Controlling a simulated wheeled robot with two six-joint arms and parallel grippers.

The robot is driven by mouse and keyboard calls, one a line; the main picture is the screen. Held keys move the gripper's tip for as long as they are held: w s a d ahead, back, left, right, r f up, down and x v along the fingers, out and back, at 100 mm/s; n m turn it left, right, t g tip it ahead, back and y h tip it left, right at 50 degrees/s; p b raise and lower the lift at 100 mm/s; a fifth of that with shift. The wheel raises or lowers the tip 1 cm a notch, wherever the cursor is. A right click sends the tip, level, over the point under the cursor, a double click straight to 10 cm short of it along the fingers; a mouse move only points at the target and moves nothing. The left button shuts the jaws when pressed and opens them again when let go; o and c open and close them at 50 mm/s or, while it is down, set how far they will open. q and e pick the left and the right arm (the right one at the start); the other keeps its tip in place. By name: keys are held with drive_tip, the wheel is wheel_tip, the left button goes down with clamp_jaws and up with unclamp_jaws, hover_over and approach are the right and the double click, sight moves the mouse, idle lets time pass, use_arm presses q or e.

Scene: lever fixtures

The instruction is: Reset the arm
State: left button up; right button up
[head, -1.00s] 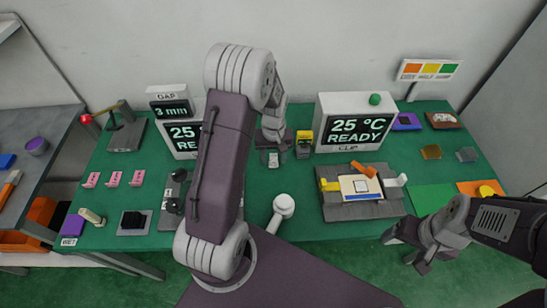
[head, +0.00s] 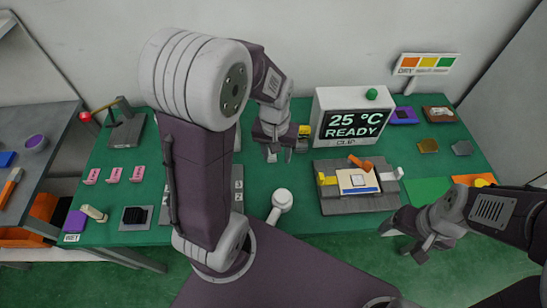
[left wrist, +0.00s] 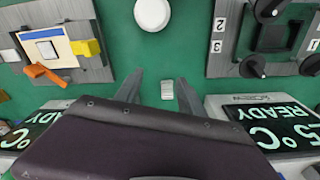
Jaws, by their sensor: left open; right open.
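A thin arm with a red knob (head: 85,116) stands on a dark plate (head: 126,133) at the back left. A grey fixture (head: 345,206) right of centre carries a cream board, a yellow block and an orange lever (head: 361,162); the lever also shows in the left wrist view (left wrist: 44,74). I cannot tell which of these the task's arm is. My left gripper (head: 280,155) is open and empty above the table, left of the fixture. In the left wrist view a small pale block (left wrist: 167,90) lies on the table between its fingers. My right gripper (head: 415,238) is open near the front edge.
A display (head: 351,118) reading 25 °C READY stands behind the fixture. A white round knob (head: 282,200) is at the front centre. Pink tags (head: 114,174) lie at left. A dark numbered fixture shows in the left wrist view (left wrist: 262,40). My left arm hides much of the left centre.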

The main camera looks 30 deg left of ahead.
use_arm(q)
drive_tip(key=s+d+m, duration=0.1)
drive_tip(key=s, duration=0.1)
drive_tip(key=s+d+f+m, duration=0.1)
drive_tip(key=s, duration=0.3)
drive_tip(key=shift+s+d+f+m+t, duration=0.2)
drive_tip(key=shift+s+d+m+t, duration=0.1)
drive_tip(key=shift+s+d+m, duration=0.1)
drive_tip(key=shift+w+f, duration=0.1)
drive_tip(key=shift+w, duration=0.1)
idle(0.4)
